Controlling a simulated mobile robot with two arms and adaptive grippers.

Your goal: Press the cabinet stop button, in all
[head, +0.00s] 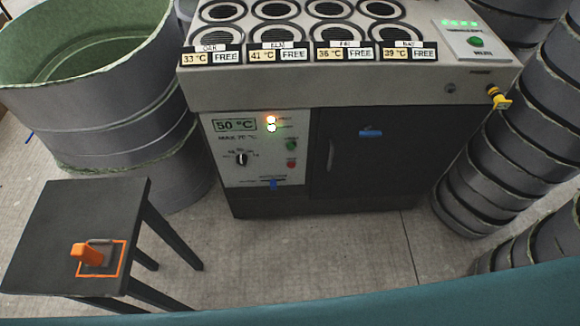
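The grey cabinet (340,92) stands in the middle of the head view. Its white control panel (225,172) on the front left has a small red button (291,163) below a green button (291,145); their labels are too small to read. A display (235,126) reads 50 °C, with MAX 70 °C or similar printed under it. Two lamps (271,123) beside it are lit, the upper one orange-tinted, the lower one white. A black rotary knob (241,159) and a blue slider-like tab (274,184) sit lower. Neither gripper is in view.
A dark stool (60,215) at lower left holds an orange-handled object (87,252) inside an orange outline. Large grey moulds (90,85) stand left; stacked grey rings (500,150) stand right. The cabinet's dark door (375,150) is shut. Floor (300,255) before the cabinet is clear.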

